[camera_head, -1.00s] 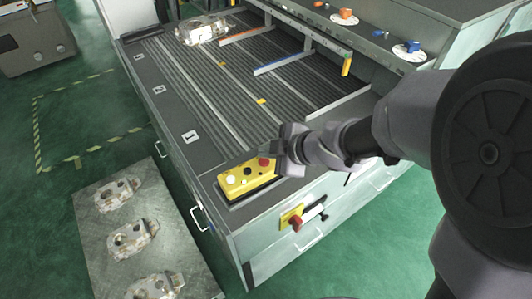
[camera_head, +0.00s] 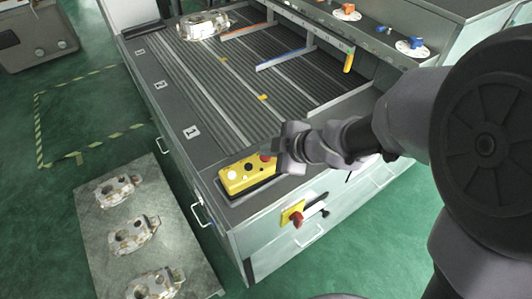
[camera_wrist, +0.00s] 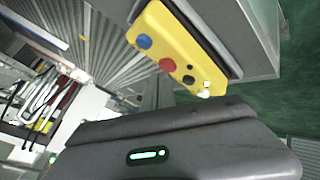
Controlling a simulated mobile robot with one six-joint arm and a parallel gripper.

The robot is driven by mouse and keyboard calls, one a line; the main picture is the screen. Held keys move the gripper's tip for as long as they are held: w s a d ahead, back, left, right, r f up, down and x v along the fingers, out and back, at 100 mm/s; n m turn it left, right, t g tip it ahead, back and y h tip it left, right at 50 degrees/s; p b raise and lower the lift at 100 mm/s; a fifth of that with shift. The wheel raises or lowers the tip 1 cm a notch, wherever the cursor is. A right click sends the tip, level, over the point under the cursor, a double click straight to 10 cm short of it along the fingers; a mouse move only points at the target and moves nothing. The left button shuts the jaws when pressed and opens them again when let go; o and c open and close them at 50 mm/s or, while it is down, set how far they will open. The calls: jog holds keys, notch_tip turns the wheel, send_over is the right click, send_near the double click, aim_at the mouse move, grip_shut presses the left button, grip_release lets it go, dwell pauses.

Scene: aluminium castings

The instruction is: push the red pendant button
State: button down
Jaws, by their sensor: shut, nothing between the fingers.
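The yellow pendant (camera_head: 238,179) lies on the near corner of the grey machine bed. In the wrist view the red button (camera_wrist: 167,64) sits between a blue button (camera_wrist: 144,41) and a black button (camera_wrist: 189,79). My grey gripper body fills the bottom there.
A casting (camera_head: 204,25) lies on the ribbed bed. Rails (camera_head: 285,60) stand on the bed's far right. A red-and-yellow switch (camera_head: 294,214) is on the machine's front. Castings lie on a grey plate (camera_head: 97,235) at lower left. Green floor is clear at left.

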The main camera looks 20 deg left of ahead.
aim_at(268, 159)
jog(key=shift+f+b, duration=0.3)
jog(key=shift+f, duration=0.2)
dwell(0.3)
jog(key=shift+r, duration=0.2)
jog(key=shift+r+p, duration=0.75)
jog(key=shift+p, duration=0.35)
jog(key=shift+r, duration=0.1)
notch_tip(268, 159, up, 5)
jog(key=p, duration=0.5)
jog(key=shift+p, duration=0.3)
